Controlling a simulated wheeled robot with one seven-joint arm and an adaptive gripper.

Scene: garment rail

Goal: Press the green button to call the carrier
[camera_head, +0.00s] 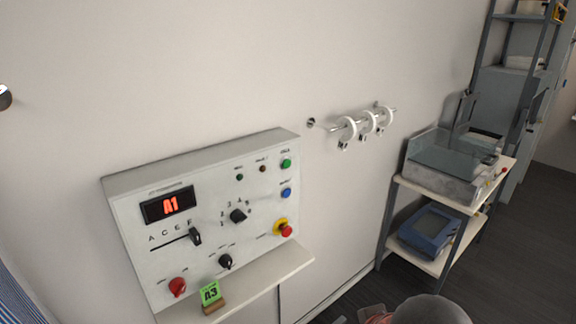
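The green button (286,163) is at the upper right of a light grey control box (205,163) on the wall. It has a dark collar and a small label above it. A smaller dark green lamp (240,177) and a dark reddish lamp (262,168) sit to its left. A blue button (286,193) is below it. No carrier can be made out. A grey rounded part, likely of my own arm, shows at the bottom edge, with small pale and reddish parts left of it. I cannot make out my gripper's fingers clearly. Nothing covers the green button.
The box also has a display reading A1 (168,205), a slider (195,236), knobs, and a red stop button (286,231) on yellow. A green A3 card (210,293) stands on its ledge (270,279). Right are wall rings (347,129) and a loaded cart (437,190).

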